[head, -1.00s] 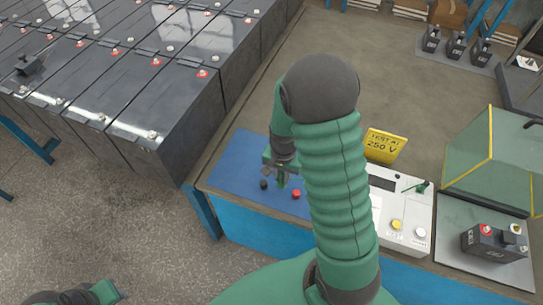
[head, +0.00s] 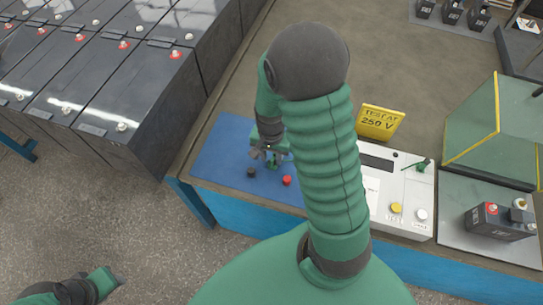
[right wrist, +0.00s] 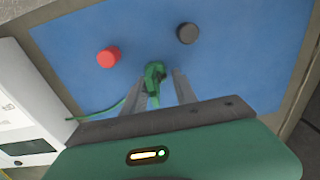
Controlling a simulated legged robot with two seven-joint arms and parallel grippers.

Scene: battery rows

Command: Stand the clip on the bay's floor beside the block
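The small green clip (head: 272,165) is at the blue mat (head: 222,152) on the bench. In the right wrist view the clip (right wrist: 155,76) lies between the two grey fingers of my right gripper (right wrist: 163,88), with a gap to the right finger; the gripper is open around it. A thin green lead runs from it to the left. In the head view my right gripper (head: 270,153) points down over the mat. The dark block (head: 499,222) with a red terminal stands on the grey floor of the bay (head: 465,235) at right.
A black knob (right wrist: 187,33) and a red knob (right wrist: 108,57) flank the clip on the mat. The white tester (head: 402,190), yellow sign (head: 380,121) and green hood (head: 495,135) stand to the right. Battery rows (head: 125,85) stand at left.

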